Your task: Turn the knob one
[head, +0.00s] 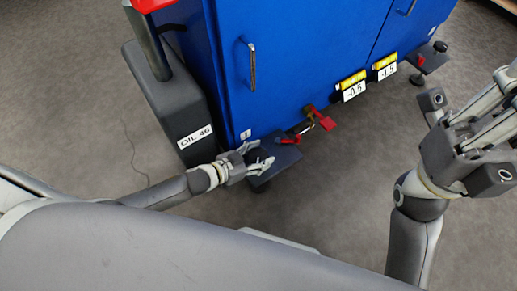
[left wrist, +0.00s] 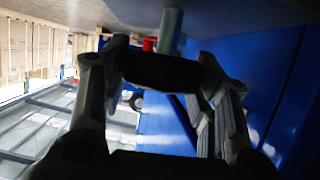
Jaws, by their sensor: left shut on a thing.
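My left gripper (head: 262,163) reaches in from the left to the outer end of a dark plate (head: 278,152) at the foot of the blue cabinet (head: 285,70). A small "1" tag (head: 246,134) is on the cabinet just above. The gripper is shut on the knob there, which the fingers mostly hide in the head view. In the left wrist view the fingers (left wrist: 165,75) are dark, and I cannot clearly separate the knob from them. My right gripper (head: 500,105) is raised at the right edge, away from the cabinet; its fingertips are partly cut off.
A red lever (head: 325,119) and another red part (head: 291,139) lie near the gripper. A second plate (head: 427,60) bears a black knob (head: 440,46). Labels -0.5 (head: 354,90) and -1.5 (head: 387,71) hang between. A grey "OIL 46" unit (head: 177,110) stands left. Floor in front is clear.

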